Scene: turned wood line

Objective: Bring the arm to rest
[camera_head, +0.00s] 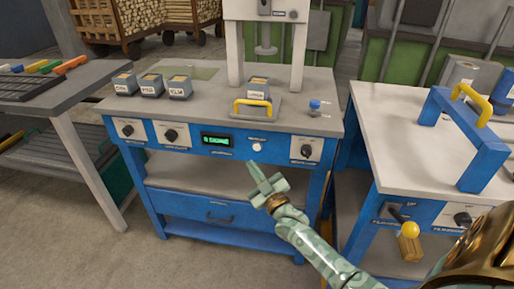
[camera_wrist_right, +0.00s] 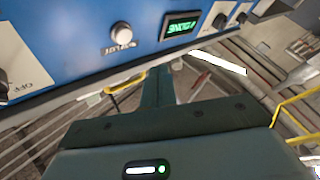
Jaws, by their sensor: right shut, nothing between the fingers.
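My right gripper (camera_head: 262,178) is a pale green jaw at the end of my patterned right arm, seen in the head view in front of the blue workbench (camera_head: 225,209). It is shut and empty, and it appears apart from the bench. In the right wrist view the dark gripper body (camera_wrist_right: 165,125) fills the lower middle, with the blue control panel (camera_wrist_right: 90,45) close above it. My left gripper is not in view.
On the bench top stand several small labelled blocks (camera_head: 151,85), a plate with a yellow handle (camera_head: 252,104) and a blue knob (camera_head: 315,106). A second bench with a blue frame (camera_head: 468,135) stands right. A grey table (camera_head: 62,92) stands left.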

